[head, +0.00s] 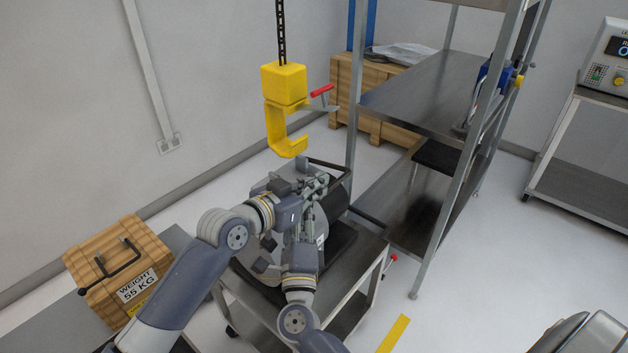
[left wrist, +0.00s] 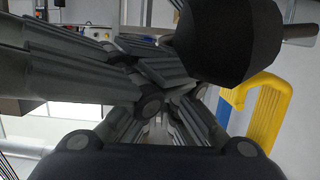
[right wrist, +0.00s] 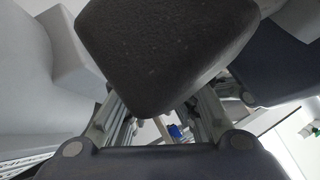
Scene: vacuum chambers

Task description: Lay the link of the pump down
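The pump (head: 333,208) is a dark, rounded body on the cart, partly covered by my arms. A thin black bar (head: 328,164) shows at its back; I cannot tell whether it is the link. My left gripper (head: 314,186) is over the pump, and my right gripper (head: 306,226) is close in front of it. Their fingers overlap in the head view, and their tips are hidden. In the left wrist view a dark rounded part (left wrist: 225,40) lies close to the fingers. In the right wrist view a dark block (right wrist: 165,50) hides the fingertips. I cannot make out a grip.
A yellow hoist hook (head: 285,115) hangs on a chain just behind the pump. The metal cart (head: 350,283) bears the pump. A wooden weight crate (head: 118,262) stands at left, a steel shelf (head: 420,95) at right. Open floor (head: 460,270) lies to the right.

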